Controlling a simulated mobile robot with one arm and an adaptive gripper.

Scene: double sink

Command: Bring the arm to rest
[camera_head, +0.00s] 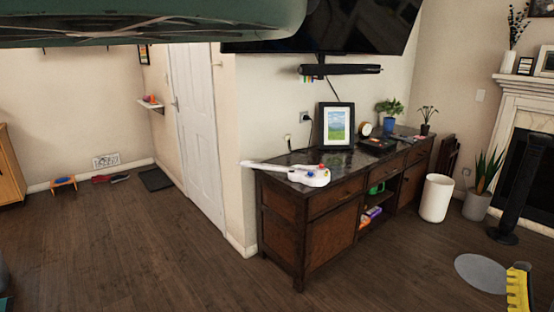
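My gripper is not in view, so its fingers and anything in them cannot be seen. A large dark teal shape crosses the top left, very close to the camera; I cannot tell for sure what it is.
A dark wooden cabinet (282,226) stands ahead, with a white toy (290,173) and a picture frame (336,125) on top. A white bin (436,197) and a potted plant (482,190) stand to its right. A yellow object (518,287) is at lower right. The floor at left is mostly clear.

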